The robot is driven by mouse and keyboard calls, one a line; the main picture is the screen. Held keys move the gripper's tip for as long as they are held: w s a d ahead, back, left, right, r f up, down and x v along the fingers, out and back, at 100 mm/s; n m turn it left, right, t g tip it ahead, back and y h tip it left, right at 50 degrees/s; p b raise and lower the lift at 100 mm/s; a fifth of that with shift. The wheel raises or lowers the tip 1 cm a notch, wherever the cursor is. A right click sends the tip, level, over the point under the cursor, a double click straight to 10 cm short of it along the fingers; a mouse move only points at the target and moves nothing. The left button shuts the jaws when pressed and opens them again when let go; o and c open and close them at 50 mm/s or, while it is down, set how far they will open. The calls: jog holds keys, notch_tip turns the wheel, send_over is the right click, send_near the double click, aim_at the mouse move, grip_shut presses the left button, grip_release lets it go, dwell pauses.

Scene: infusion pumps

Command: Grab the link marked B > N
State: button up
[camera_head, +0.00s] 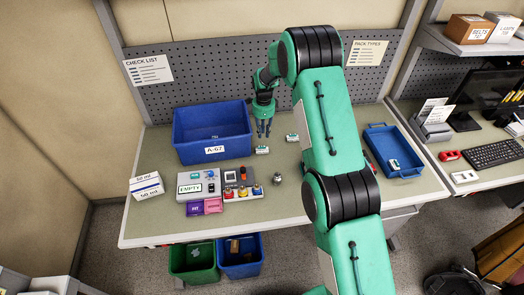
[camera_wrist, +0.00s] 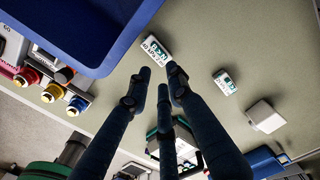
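A small white link with green lettering (camera_wrist: 155,49) lies on the bench just beyond my fingertips in the wrist view; its marking looks like B > N, though the print is small. It seems to be the small piece in front of the blue bin in the head view (camera_head: 262,150). A second similar piece (camera_wrist: 224,82) lies to its right, also in the head view (camera_head: 292,137); its marking is not clear. My gripper (camera_head: 263,134) hangs above the bench, fingers pointing down. In the wrist view its fingers (camera_wrist: 158,72) are apart with nothing between them.
A large blue bin labelled A-67 (camera_head: 213,149) stands close left of my gripper. A metal knob-like part (camera_head: 278,177) stands on the bench. A blue tray (camera_head: 408,171) with a small piece inside is at right.

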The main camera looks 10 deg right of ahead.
send_over(263, 147)
jog(key=shift+d+f, duration=0.1)
jog(key=shift+f, duration=2.15)
jog(key=shift+f, duration=0.1)
jog(key=shift+a+f+p, duration=0.2)
jog(key=shift+f+p, duration=0.55)
jog(key=shift+f, duration=1.75)
grip_shut()
